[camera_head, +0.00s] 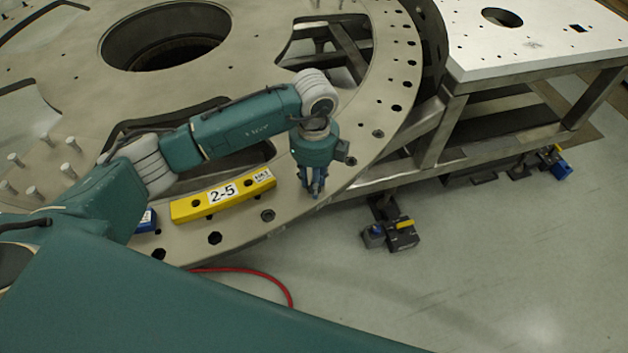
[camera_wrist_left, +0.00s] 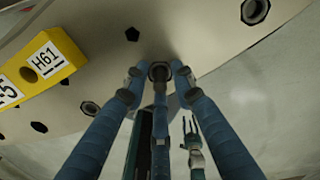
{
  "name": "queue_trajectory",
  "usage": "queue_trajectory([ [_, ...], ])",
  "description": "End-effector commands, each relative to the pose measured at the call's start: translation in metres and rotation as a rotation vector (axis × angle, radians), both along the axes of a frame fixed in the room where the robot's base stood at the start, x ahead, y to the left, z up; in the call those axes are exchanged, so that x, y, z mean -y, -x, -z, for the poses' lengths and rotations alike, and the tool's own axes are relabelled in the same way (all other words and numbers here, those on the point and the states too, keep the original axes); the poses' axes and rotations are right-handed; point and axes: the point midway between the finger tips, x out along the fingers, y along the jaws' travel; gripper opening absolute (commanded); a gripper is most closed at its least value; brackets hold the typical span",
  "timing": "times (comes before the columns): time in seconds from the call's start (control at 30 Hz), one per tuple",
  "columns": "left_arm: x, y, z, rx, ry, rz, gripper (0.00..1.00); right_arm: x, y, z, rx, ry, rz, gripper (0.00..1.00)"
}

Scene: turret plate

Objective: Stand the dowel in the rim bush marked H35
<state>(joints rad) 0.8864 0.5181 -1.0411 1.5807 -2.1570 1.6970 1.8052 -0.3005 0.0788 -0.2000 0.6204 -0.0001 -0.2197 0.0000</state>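My left gripper (camera_head: 313,190) points down over the outer rim of the large turret plate (camera_head: 345,185), right of the yellow bar. In the left wrist view, its blue fingers (camera_wrist_left: 158,75) stand apart around a round dark fitting (camera_wrist_left: 158,70) on the rim. I cannot tell whether this is an empty bush or a dowel end. No dowel shows clearly in the fingers. Several pale pins (camera_head: 33,192) stand on the plate at the left. No H35 mark is legible. My right gripper shows small in the wrist view (camera_wrist_left: 190,130), its fingers apart.
A yellow bar (camera_head: 190,209) marked 2-5 lies on the rim; its end label reads H61 in the wrist view (camera_wrist_left: 47,62). Part of a blue block (camera_head: 147,220) lies beside it. A white-topped stand (camera_head: 540,40) is at upper right. A red cable (camera_head: 275,277) curves below the rim.

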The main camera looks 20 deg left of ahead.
Motion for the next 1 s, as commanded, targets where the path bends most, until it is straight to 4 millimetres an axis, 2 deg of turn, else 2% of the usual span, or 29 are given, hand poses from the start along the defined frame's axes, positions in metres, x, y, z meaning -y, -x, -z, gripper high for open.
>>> queue_trajectory([
  [0.37,0.0,0.0,-0.005,0.001,0.001,0.0,0.33,0.004,-0.002,0.0,0.002,0.005,-0.003,0.4],
  [0.47,0.0,-0.001,-0.017,0.003,0.001,0.001,0.33,0.003,-0.001,0.0,0.001,0.003,-0.002,0.4],
  [0.8,0.0,-0.001,-0.087,0.004,0.001,0.0,0.33,0.001,0.0,0.0,0.0,0.002,-0.001,0.4],
  [1.0,0.0,-0.001,-0.113,0.002,0.0,0.001,0.33,0.001,0.0,0.0,0.0,0.001,0.0,0.4],
])
